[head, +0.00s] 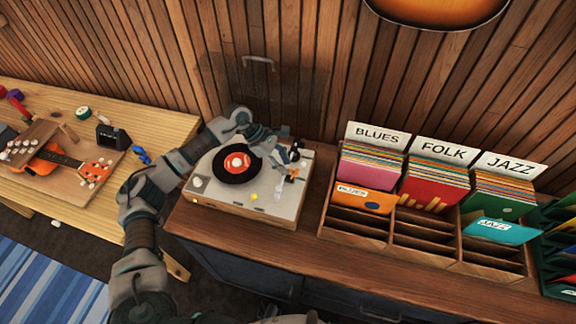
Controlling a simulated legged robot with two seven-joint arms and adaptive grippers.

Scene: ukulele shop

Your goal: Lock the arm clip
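A turntable (230,201) with a pale top and wooden sides stands on the wooden cabinet. A black record with a red label (237,162) lies on its platter. My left arm reaches in from the left and across the back of the record. My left gripper (284,160) is at the right side of the turntable, over the tonearm area. Dark and orange parts show around its fingers, too small to tell apart. The tonearm and its clip are mostly hidden or too small to make out, so I cannot tell whether the clip is locked. My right gripper is not in view.
A workbench (62,195) at left holds an orange ukulele (51,165) and tools. A clear hinged cover (285,92) seems to stand up behind the turntable.

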